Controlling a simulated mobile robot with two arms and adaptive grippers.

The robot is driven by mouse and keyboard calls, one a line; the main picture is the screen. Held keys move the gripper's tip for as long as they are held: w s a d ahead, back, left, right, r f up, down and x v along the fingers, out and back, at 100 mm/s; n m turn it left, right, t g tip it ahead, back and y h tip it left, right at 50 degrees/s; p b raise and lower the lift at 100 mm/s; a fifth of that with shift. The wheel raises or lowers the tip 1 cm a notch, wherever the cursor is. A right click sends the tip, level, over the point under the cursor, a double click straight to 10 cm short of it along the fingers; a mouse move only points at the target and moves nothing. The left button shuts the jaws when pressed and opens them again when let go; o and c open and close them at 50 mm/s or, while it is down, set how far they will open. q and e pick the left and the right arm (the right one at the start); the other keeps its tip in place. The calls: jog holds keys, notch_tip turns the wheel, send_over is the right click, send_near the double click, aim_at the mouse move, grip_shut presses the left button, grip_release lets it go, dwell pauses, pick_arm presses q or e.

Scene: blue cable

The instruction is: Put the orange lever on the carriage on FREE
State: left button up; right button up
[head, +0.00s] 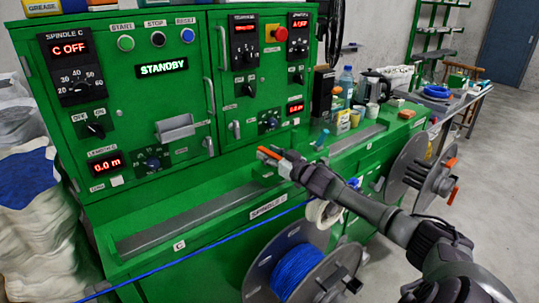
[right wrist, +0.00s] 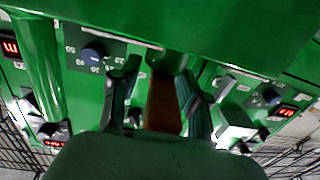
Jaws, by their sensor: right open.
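The orange lever (head: 269,152) shows beside the fingertips of my right gripper (head: 279,162), above the grey rail in front of the panel. In the right wrist view the lever (right wrist: 163,106) looks brownish orange and stands between the two dark fingers of my right gripper (right wrist: 157,88). The fingers are open, with a gap on each side of the lever; I cannot tell whether either touches it. The carriage under the lever is mostly hidden by my gripper, and no FREE mark is readable. My left gripper is not in view.
The green machine panel (head: 135,110) with knobs, displays and handles rises behind the rail (head: 190,211). A blue cable (head: 190,260) runs along the front to a blue reel (head: 297,272). Bottles and a kettle (head: 373,86) stand to the right. White sacks (head: 35,150) are at left.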

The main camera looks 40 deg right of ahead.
aim_at(269, 152)
notch_tip(269, 152, up, 10)
jog(key=shift+f, duration=0.1)
dwell(0.4)
